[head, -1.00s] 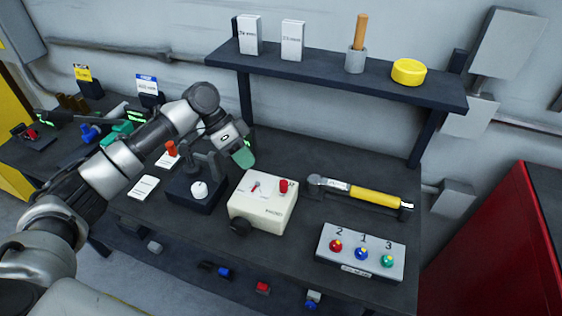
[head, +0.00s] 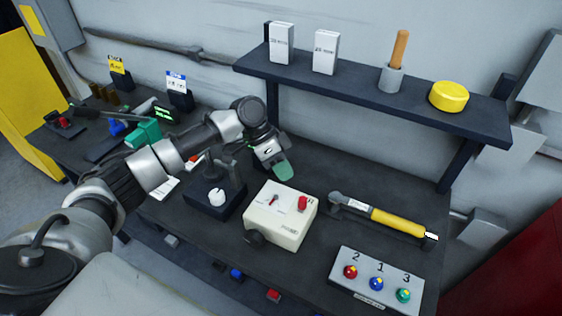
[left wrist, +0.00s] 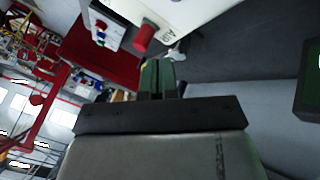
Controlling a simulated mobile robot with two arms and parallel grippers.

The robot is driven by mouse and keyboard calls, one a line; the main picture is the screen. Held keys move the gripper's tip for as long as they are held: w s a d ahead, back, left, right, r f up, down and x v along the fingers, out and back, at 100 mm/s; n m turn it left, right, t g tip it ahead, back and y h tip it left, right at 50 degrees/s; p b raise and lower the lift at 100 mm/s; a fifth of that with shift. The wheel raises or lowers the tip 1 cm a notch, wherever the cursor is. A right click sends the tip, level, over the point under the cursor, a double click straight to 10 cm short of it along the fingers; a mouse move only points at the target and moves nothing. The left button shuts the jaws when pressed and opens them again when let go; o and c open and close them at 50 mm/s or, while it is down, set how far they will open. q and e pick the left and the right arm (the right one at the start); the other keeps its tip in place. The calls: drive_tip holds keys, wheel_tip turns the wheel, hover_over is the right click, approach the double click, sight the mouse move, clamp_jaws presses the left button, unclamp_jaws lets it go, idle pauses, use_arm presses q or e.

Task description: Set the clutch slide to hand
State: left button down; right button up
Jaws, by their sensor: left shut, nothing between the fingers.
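The cream actuator box (head: 283,226) stands on the dark bench. A red knob (head: 303,204), likely the clutch slide, rises at the right of its top, and a small red pointer (head: 273,199) lies left of it. My left gripper (head: 284,173) has green fingers and is shut and empty, above and behind the box, apart from the red knob. The left wrist view shows the shut fingers (left wrist: 158,78) below the red knob (left wrist: 145,35), beside partly hidden lettering. My right gripper is out of view.
A black unit with a white knob (head: 217,197) stands left of the box. A yellow-handled torque wrench (head: 385,217) lies to its right, behind a panel with three coloured buttons (head: 358,294). A shelf (head: 365,95) overhangs the back.

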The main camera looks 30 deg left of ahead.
sight(295, 199)
use_arm(q)
drive_tip(key=p+x, duration=0.1)
drive_tip(key=x, duration=0.4)
drive_tip(key=shift+s+d, duration=0.1)
drive_tip(key=shift+d+f, duration=0.2)
drive_tip(key=shift+f, duration=0.15)
